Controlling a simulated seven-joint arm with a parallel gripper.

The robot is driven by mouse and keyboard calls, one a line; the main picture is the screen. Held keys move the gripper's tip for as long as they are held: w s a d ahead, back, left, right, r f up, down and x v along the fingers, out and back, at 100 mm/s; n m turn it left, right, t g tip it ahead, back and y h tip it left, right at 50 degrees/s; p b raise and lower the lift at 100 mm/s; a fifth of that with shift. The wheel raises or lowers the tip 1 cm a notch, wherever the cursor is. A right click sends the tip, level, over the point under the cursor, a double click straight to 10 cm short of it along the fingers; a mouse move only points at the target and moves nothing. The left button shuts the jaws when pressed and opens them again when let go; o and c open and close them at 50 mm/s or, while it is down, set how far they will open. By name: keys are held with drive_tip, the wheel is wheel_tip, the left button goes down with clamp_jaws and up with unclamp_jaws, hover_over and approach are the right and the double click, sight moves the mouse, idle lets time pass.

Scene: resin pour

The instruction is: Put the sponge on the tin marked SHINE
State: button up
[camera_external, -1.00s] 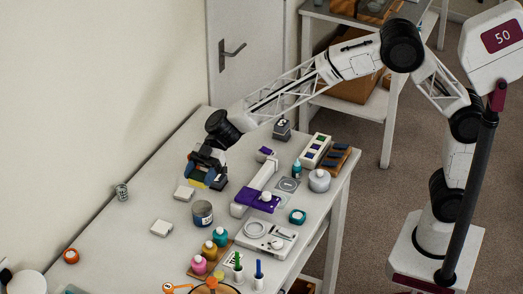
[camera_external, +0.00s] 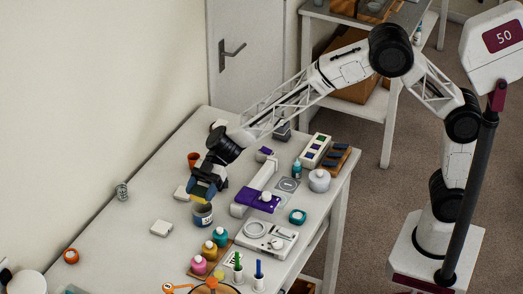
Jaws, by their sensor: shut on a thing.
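My gripper (camera_external: 205,186) is shut on the sponge (camera_external: 198,197), which shows as a small yellow strip at the jaws.
An orange cup (camera_external: 194,159) stands behind the gripper. A purple and white device (camera_external: 257,198) is to the right. Paint bottles (camera_external: 210,250) stand in front. The table's left part is mostly clear.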

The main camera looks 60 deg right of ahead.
sight(201, 199)
drive_tip(key=shift+f, duration=1.8)
drive_tip(key=shift+f, duration=0.2)
drive_tip(key=o, duration=0.9)
drive_tip(key=shift+r, duration=0.2)
drive_tip(key=shift+d+r, duration=0.2)
drive_tip(key=shift+d, duration=0.3)
drive_tip(key=v, duration=1.1)
